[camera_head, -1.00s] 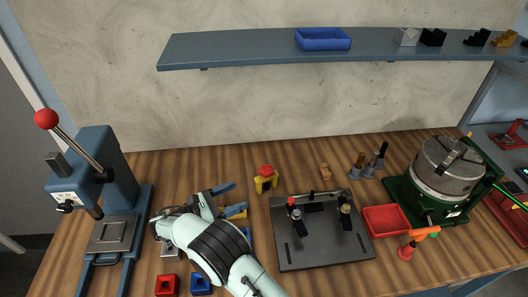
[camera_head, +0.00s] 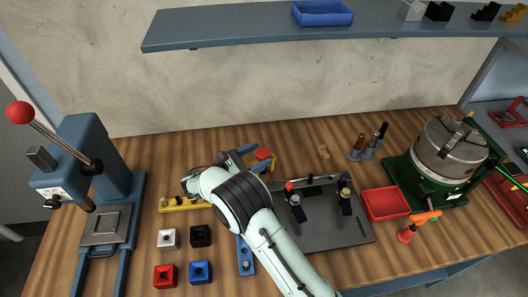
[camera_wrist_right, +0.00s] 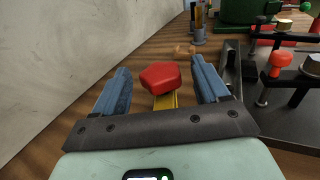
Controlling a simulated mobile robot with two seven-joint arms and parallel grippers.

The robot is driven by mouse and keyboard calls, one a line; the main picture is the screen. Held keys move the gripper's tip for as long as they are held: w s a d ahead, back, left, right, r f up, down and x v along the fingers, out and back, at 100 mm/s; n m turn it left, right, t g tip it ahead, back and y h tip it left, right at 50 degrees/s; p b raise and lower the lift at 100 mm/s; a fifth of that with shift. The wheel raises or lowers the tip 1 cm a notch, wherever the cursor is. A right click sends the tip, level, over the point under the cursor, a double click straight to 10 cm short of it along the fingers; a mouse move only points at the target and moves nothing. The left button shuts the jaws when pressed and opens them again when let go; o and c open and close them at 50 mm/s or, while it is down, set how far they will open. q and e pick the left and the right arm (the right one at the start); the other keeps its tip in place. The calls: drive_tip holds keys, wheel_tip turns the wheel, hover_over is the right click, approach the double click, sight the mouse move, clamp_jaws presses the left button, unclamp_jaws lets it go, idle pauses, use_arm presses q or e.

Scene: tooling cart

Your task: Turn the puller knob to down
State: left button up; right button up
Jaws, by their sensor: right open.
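The puller is a yellow piece with a red knob (camera_head: 263,154) on top, standing on the bench behind the dark fixture plate. In the right wrist view the red, faceted knob (camera_wrist_right: 161,76) sits between my open blue fingers, with the yellow body (camera_wrist_right: 166,101) below it. My right gripper (camera_head: 256,158) is open, its fingers pointing at the knob, one to each side. I cannot tell whether either finger touches it. The arm and hand hide part of the yellow body in the head view. My left gripper is not in view.
A dark fixture plate (camera_head: 318,232) with clamps lies right of my arm. A red tray (camera_head: 386,203) and a green-based round machine (camera_head: 446,160) stand further right. An arbor press (camera_head: 92,160) is at left. Small coloured blocks (camera_head: 200,272) lie at the front.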

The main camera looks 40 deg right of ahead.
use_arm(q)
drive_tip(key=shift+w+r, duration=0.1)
use_arm(e)
drive_tip(key=shift+s+d, duration=0.1)
drive_tip(key=shift+d, duration=1.35)
drive_tip(key=c, duration=1)
drive_tip(key=shift+n+t, duration=0.3)
drive_tip(key=shift+t, duration=0.2)
drive_tip(key=n+t, duration=0.2)
drive_tip(key=t, duration=0.1)
drive_tip(key=n+t+b, duration=0.1)
drive_tip(key=t, duration=0.1)
drive_tip(key=shift+f+n+t+y, duration=0.1)
drive_tip(key=shift+n+t+y, duration=0.3)
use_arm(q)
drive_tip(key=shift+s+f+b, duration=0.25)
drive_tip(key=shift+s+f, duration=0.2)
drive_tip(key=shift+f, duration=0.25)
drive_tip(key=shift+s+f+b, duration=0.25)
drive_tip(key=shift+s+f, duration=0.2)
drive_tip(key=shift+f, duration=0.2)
use_arm(e)
drive_tip(key=shift+a+n+t+y, duration=0.1)
drive_tip(key=shift+n+t+y, duration=0.4)
drive_tip(key=shift+n+t, duration=0.6)
drive_tip(key=shift+t, duration=0.7)
